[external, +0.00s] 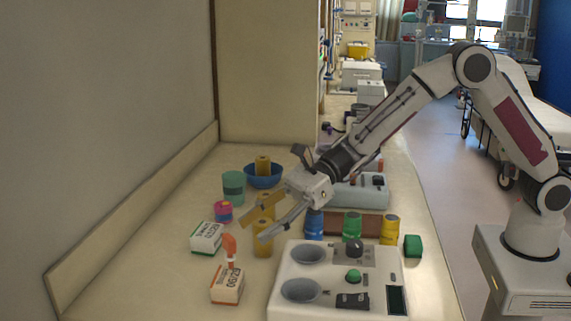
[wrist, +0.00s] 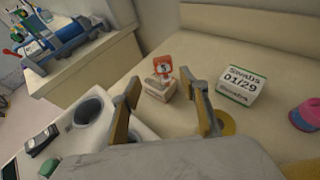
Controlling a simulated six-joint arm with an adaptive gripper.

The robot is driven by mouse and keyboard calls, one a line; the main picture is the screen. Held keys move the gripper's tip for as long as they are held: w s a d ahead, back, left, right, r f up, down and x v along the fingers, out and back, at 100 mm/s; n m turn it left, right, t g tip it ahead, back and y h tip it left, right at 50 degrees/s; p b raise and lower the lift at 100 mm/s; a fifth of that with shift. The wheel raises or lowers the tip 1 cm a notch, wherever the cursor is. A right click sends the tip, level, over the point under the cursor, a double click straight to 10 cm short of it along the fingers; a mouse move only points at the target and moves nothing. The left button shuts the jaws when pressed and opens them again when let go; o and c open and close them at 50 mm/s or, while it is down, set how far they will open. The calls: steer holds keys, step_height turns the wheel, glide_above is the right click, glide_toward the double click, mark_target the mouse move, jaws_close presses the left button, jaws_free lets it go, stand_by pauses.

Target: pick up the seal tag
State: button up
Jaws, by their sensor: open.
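The seal tag appears to be the small orange-red piece (external: 229,244) standing upright at the white and orange box (external: 227,287). My gripper (external: 254,229) is open and empty, above and to the right of the tag in the external view. In the wrist view, the tag lies beyond the gap between my fingertips (wrist: 165,91).
A white and green swabs box (wrist: 240,84) stands beside the tag. A white console with two round wells (external: 338,261) is to the right. A pink and purple piece (external: 223,212) and teal cylinder (external: 233,188) stand farther back.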

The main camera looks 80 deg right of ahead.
mark_target(229, 241)
steer(key=shift+x, duration=1.1)
steer(key=shift+w, duration=0.1)
steer(key=shift+w+r+x, duration=0.15)
steer(key=shift+x, duration=1.1)
steer(key=shift+w+r+x, duration=0.15)
steer(key=shift+x, duration=1.1)
steer(key=shift+d, duration=0.1)
steer(key=c, duration=1)
steer(key=shift+r, duration=0.1)
